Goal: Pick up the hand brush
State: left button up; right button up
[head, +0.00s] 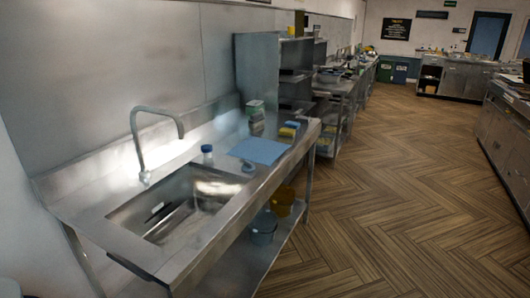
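I cannot clearly make out a hand brush. A small blue and white item (248,167) lies on the steel sink counter at the front corner of a blue cloth (260,151); it is too small to tell whether it is the brush. A dark narrow shape (158,213) shows in the sink basin, also unclear. Neither of my grippers is in view.
The steel sink counter (95,205) has a curved tap (158,115), a blue-capped bottle (207,155), sponges (289,129) and a box (256,112). Buckets (263,227) stand on its lower shelf. The wooden floor (410,200) to the right is clear.

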aim_at(257, 120)
jog(key=i+l+z, duration=0.3)
jog(key=i, duration=0.25)
jog(key=i+l+z, duration=0.25)
jog(key=i, duration=0.3)
jog(key=i+l+z, duration=0.1)
jog(key=i+z, duration=0.2)
jog(key=i, duration=0.25)
jog(key=i+u, duration=0.2)
jog(key=i, duration=0.65)
jog(key=i+l+u, duration=0.15)
jog(key=i, duration=0.65)
jog(key=i+u, duration=0.2)
jog(key=u, duration=0.2)
jog(key=i+u, duration=0.2)
jog(key=u, duration=0.25)
jog(key=i+u, duration=0.2)
jog(key=u, duration=0.2)
jog(key=i+l+u, duration=0.15)
jog(key=u, duration=0.3)
